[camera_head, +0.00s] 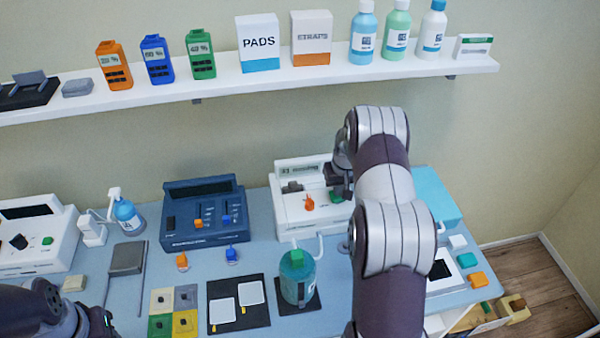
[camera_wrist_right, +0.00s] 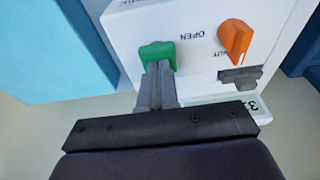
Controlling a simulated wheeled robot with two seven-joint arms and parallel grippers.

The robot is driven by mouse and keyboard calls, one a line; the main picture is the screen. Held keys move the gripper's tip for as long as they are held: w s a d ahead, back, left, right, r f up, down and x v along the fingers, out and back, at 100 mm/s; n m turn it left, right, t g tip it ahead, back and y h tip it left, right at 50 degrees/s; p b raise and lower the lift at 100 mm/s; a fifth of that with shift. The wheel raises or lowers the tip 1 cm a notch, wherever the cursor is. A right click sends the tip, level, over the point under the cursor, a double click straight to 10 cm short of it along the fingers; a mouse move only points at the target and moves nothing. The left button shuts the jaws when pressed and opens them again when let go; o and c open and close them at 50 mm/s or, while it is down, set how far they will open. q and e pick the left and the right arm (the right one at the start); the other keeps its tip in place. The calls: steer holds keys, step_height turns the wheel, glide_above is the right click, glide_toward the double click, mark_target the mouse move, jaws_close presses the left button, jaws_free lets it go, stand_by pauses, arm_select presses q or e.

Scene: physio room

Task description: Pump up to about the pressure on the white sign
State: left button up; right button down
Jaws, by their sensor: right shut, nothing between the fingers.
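A white machine (camera_head: 290,215) stands at the back of the table. It has an orange knob (camera_head: 309,203) and a green button (camera_head: 335,197). In the right wrist view, the orange knob (camera_wrist_right: 235,40) sits beside the word OPEN and a partly hidden second label. My right gripper (camera_head: 338,190) is at the machine's front. Its shut, empty fingers (camera_wrist_right: 158,70) reach the green button (camera_wrist_right: 157,54); I cannot tell whether they press it. A pale panel (camera_head: 299,170) on the machine carries dark text too blurred to read; only part shows in the wrist view. I cannot identify the white sign for certain.
A dark blue device (camera_head: 203,215) stands left of the machine. A teal jug (camera_head: 297,276) stands in front of it. A light blue box (camera_head: 436,192) is to its right. Bottles and boxes line the wall shelf (camera_head: 270,80) above.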

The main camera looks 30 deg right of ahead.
steer(key=shift+w+p+v, duration=0.2)
steer(key=shift+p+v, duration=0.5)
steer(key=shift+v, duration=0.4)
steer(key=shift+w+p+v, duration=0.2)
steer(key=shift+p+v, duration=0.5)
steer(key=shift+v, duration=0.35)
steer(key=shift+d, duration=0.1)
steer(key=shift+f, duration=0.1)
steer(key=shift+s+b+x, duration=0.2)
steer(key=shift+b+x, duration=0.7)
steer(key=shift+x, duration=0.15)
steer(key=shift+s+b+x, duration=0.2)
steer(key=shift+b+x, duration=0.65)
steer(key=shift+x, duration=0.15)
steer(key=shift+w+p+v, duration=0.2)
steer(key=shift+p+v, duration=0.55)
steer(key=shift+v, duration=0.35)
steer(key=shift+w+p+v, duration=0.2)
steer(key=shift+p+v, duration=0.55)
steer(key=shift+v, duration=0.3)
steer(key=shift+f, duration=0.1)
